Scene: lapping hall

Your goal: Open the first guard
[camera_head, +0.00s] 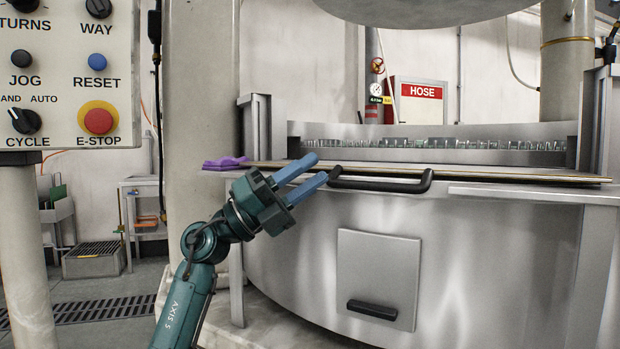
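The guard looks like the flat metal panel (500,177) along the front top of the round steel machine; I cannot tell it surely from the rim. A black bar handle (390,186) is fixed at its front edge. My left gripper (319,168) points up and right at the left end of this handle. Its two blue fingers are parallel with a gap between them, and I see nothing held in it. The fingertips overlap the handle's end in the picture; I cannot tell whether they touch. My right gripper is not in view.
A control panel (65,70) with a red E-stop hangs at the upper left. A purple cloth (225,163) lies left of the panel. A square hatch (377,260) with a black grip is on the machine's front.

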